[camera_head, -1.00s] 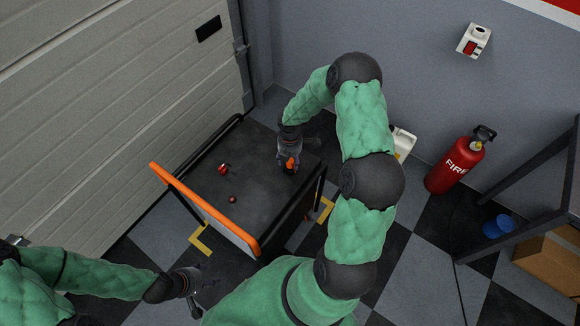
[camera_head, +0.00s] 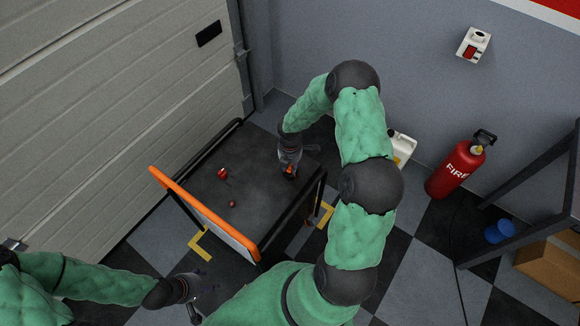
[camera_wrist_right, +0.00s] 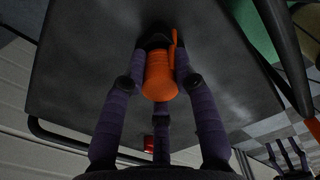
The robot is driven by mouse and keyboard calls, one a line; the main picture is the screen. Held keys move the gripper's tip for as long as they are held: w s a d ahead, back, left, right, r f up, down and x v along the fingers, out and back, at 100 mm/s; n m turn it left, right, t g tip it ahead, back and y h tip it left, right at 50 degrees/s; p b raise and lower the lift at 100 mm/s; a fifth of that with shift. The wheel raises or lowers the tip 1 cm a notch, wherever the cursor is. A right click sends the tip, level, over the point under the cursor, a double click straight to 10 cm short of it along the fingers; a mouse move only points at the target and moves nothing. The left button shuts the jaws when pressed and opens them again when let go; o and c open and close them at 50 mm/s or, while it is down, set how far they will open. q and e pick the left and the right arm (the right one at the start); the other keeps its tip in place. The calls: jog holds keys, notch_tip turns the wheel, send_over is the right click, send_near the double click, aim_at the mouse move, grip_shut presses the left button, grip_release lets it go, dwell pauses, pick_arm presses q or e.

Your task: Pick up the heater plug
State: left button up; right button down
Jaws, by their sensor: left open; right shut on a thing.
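The heater plug, an orange rounded piece with a dark end (camera_wrist_right: 160,76), is between the fingers of my right gripper (camera_wrist_right: 158,62) in the right wrist view. The fingers are shut on it, over the dark cart top. In the head view, the right gripper (camera_head: 288,168) is at the right part of the cart, with a small orange bit of the plug showing. Whether the plug touches the cart top is unclear. My left gripper (camera_head: 192,300) is open and empty at the bottom left, in front of the cart and apart from it.
The dark cart top (camera_head: 250,190) has an orange handle bar (camera_head: 205,212) along its near side and black rails. A red item (camera_head: 222,174) and a small dark red ball (camera_head: 232,204) lie on it. A white jug (camera_head: 403,146) and a fire extinguisher (camera_head: 455,168) stand to the right.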

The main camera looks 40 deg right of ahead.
jog(key=shift+r+p, duration=0.45)
jog(key=shift+r, duration=0.3)
jog(key=s+d+r+p, duration=0.5)
jog(key=s+r+p, duration=0.1)
jog(key=s+r, duration=0.5)
jog(key=shift+s+r, duration=0.2)
jog(key=shift+s, duration=0.8)
jog(key=shift+p, duration=0.3)
notch_tip(320, 180, up, 30)
jog(key=p, duration=3)
jog(key=shift+r, duration=0.2)
jog(key=shift+d, duration=0.1)
